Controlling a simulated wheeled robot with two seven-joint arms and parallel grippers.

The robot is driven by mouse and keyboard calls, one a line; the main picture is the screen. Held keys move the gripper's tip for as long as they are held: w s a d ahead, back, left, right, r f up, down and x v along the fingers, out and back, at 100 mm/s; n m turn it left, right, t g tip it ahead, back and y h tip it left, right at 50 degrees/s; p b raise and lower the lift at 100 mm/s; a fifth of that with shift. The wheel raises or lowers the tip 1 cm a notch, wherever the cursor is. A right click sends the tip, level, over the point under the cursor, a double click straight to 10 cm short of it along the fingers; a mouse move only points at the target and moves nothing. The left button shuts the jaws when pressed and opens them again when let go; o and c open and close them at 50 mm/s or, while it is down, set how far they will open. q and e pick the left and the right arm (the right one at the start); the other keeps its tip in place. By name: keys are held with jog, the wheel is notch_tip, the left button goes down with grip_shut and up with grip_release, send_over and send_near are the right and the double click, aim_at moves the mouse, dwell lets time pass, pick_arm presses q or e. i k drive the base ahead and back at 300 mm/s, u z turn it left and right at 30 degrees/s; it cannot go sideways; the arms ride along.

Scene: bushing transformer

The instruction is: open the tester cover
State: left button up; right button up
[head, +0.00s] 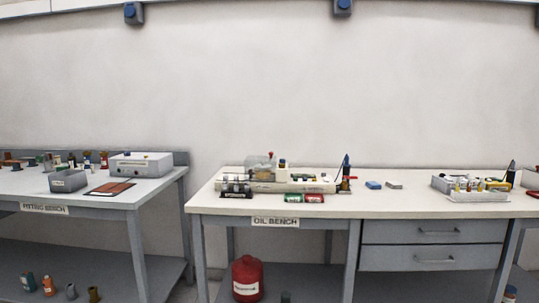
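Neither of my grippers is in the head view.
A dark fixture (236,189) and green and red items (303,198) sit before the apparatus. The fitting bench (75,200) stands left, across a gap. A red canister (246,279) stands below.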

aim_at(247, 164)
jog(key=u, duration=0.7)
jog(key=i, duration=0.6)
jog(key=u, duration=0.6)
jog(key=i, duration=1.05)
jog(key=z, duration=0.35)
